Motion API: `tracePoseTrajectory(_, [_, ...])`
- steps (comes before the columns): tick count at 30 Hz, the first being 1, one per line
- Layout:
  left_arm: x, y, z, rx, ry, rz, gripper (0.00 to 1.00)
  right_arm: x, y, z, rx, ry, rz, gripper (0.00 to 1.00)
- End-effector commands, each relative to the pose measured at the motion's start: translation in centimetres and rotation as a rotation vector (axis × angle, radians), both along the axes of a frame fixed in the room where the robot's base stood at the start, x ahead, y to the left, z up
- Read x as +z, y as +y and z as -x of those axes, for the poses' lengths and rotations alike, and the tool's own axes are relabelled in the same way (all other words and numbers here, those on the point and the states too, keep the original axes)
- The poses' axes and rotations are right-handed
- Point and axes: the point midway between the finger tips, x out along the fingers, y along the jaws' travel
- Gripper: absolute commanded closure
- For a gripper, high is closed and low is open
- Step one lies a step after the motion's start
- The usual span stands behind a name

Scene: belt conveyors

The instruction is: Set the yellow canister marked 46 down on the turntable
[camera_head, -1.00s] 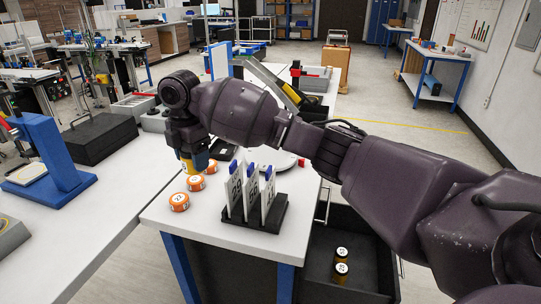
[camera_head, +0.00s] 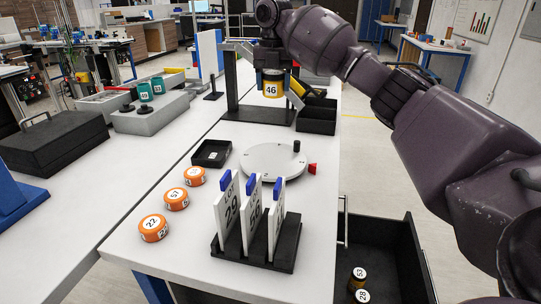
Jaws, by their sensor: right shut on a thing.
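The yellow canister marked 46 (camera_head: 271,88) is upright, held in my right gripper (camera_head: 270,66), whose jaws are shut around its top. It appears in the air, seen against a dark stand behind the turntable. The turntable (camera_head: 268,166) is a round pale disc on the white table, with a black knob at its back right and a red piece at its right edge. Its top is otherwise bare. The canister shows beyond the disc in the picture, apart from it. My left gripper is out of view.
Several orange canisters (camera_head: 177,199) stand left of a black rack (camera_head: 272,253) holding upright cards. A small black tray (camera_head: 212,152) lies left of the turntable. A black bin (camera_head: 317,117) stands behind it. An open drawer (camera_head: 392,262) at lower right holds canisters.

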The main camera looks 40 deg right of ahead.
Motion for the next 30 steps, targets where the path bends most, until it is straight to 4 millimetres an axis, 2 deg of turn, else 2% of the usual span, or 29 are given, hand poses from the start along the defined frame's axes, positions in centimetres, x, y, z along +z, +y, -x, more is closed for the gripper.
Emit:
tracePoseTrajectory(16, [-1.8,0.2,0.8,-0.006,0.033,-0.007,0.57,-11.5,0.0,0.1,0.001,0.007,0.001,0.66])
tracePoseTrajectory(21, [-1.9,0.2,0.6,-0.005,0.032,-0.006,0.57,-13.4,0.0,0.0,0.001,0.003,0.0,0.66])
tracePoseTrajectory(26, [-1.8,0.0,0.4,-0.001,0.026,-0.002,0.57,-14.1,0.0,0.0,0.0,0.001,0.001,0.66])
tracePoseTrajectory(30, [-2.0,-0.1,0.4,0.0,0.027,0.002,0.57,-15.5,0.0,0.1,0.0,0.004,0.002,0.66])
